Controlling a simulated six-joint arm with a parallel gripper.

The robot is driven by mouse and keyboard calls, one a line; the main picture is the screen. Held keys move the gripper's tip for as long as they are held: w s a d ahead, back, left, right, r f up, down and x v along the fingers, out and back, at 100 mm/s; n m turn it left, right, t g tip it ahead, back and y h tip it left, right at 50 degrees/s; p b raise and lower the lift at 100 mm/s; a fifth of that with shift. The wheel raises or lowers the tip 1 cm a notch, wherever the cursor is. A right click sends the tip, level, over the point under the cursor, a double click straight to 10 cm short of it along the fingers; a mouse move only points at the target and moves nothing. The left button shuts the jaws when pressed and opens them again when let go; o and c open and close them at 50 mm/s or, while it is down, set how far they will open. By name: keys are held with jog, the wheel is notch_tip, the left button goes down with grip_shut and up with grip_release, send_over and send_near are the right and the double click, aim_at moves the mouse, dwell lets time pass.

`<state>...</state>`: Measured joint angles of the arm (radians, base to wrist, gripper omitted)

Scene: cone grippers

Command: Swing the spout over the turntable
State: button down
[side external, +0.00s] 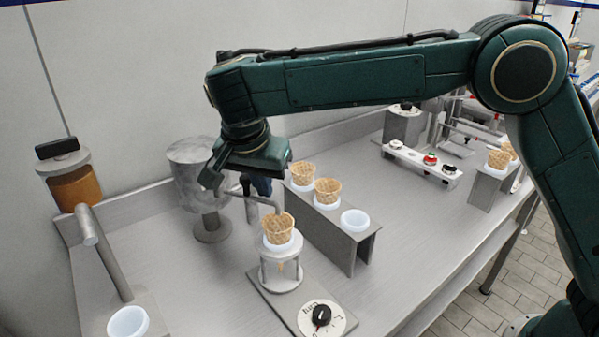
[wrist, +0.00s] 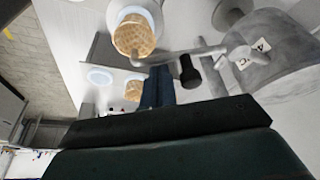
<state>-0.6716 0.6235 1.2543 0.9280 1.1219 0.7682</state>
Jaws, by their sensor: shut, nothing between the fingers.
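The spout (side external: 264,201) is a thin grey pipe from the metal tank (side external: 190,165), bent down at its end. Its end appears at or over the rim of a waffle cone (side external: 278,228). That cone stands in the round white turntable (side external: 281,271). In the wrist view the spout (wrist: 178,54) runs from the tank to beside the cone (wrist: 133,36); exact overlap is hard to judge. A black handle (wrist: 190,72) sticks out from the spout. My gripper (side external: 263,187) is shut and empty beside the spout; its blue fingers also show in the wrist view (wrist: 157,76).
A metal rack (side external: 335,238) behind the turntable holds two cones (side external: 326,190) and an empty white ring (side external: 355,220). A dial (side external: 321,316) is at the front. An amber dispenser (side external: 77,188) stands left.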

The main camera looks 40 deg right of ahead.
jog(key=shift+a+r, duration=0.1)
jog(key=shift+a, duration=0.05)
dwell(0.6)
jog(key=shift+s+a+r, duration=0.25)
jog(key=shift+r, duration=0.25)
jog(key=s+a, duration=0.6)
jog(key=a, duration=0.3)
jog(key=shift+s+a, duration=0.3)
jog(key=shift+s, duration=0.05)
jog(key=s+d+r+n+t, duration=0.15)
jog(key=d+r, duration=0.25)
jog(key=d, duration=0.4)
jog(key=d+r+n, duration=0.2)
jog(key=d+r, duration=0.1)
jog(key=d, duration=0.5)
jog(key=d+r+n, duration=0.2)
jog(key=d+r, duration=0.2)
jog(key=d, duration=0.4)
jog(key=s+d+f+n+y, duration=0.1)
jog(key=s+d+f, duration=0.1)
jog(key=s, duration=0.5)
jog(key=s+d+f+n+t+y, duration=0.1)
jog(key=s+d+f+n, duration=0.1)
jog(key=s+d, duration=0.2)
jog(key=s+d+f+n+t+y, duration=0.1)
jog(key=s+d+f+n, duration=0.1)
jog(key=s, duration=0.8)
jog(key=shift+s+d+f, duration=0.15)
jog(key=shift+d+f, duration=0.4)
jog(key=shift+d, duration=0.1)
